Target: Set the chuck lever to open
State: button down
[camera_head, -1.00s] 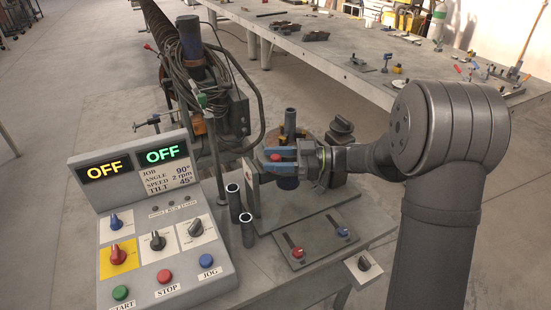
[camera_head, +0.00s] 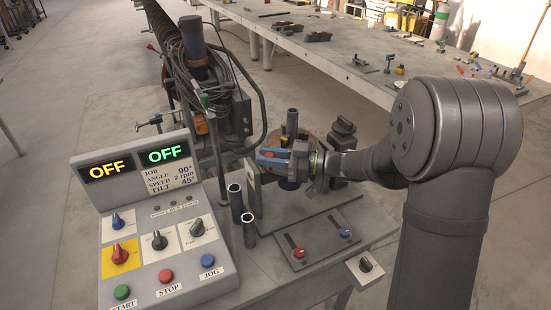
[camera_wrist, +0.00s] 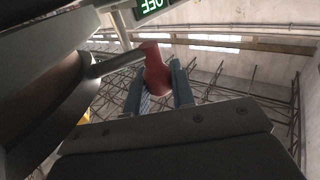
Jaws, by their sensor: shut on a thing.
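The chuck lever's red knob (camera_head: 268,155) shows between the blue fingers of my gripper (camera_head: 273,159), above the positioner on the bench. In the wrist view the red knob (camera_wrist: 156,72) sits between the two blue fingers, and a grey lever rod (camera_wrist: 108,66) runs from it to the left toward a large round body. My gripper (camera_wrist: 161,84) is shut on this knob. In the head view my gripper hides the rod and much of the chuck. No open or closed marking for the lever is readable.
A control panel (camera_head: 150,235) with two OFF displays stands at the left. Two short tubes (camera_head: 236,203) stand upright left of the positioner. A plate with a red and a blue knob (camera_head: 318,243) lies in front. A cable-wrapped column (camera_head: 200,75) stands behind.

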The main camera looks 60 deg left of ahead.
jog(key=a+m+t+y, duration=0.1)
jog(key=t, duration=0.1)
jog(key=s+a+m+t+y, duration=0.1)
jog(key=a+m+t+y, duration=0.1)
jog(key=s+a+m+t+y, duration=0.1)
jog(key=a+m+t+y, duration=0.1)
jog(key=shift+s+a, duration=0.2)
jog(key=shift+a, duration=0.05)
jog(key=a+m+t+y, duration=0.1)
jog(key=t, duration=0.1)
jog(key=a+m+t, duration=0.1)
jog(key=t, duration=0.1)
jog(key=shift+a+m+y, duration=0.3)
jog(key=shift+m+y, duration=0.1)
jog(key=shift+w+a+m+t, duration=0.15)
jog(key=shift+a+m+t, duration=0.5)
jog(key=shift+t, duration=0.25)
jog(key=shift+a, duration=0.1)
jog(key=c, duration=1.3)
grip_release()
jog(key=shift+o, duration=0.2)
jog(key=w+d, duration=0.2)
jog(key=d, duration=1.5)
jog(key=shift+w+d, duration=0.15)
jog(key=shift+w, duration=0.15)
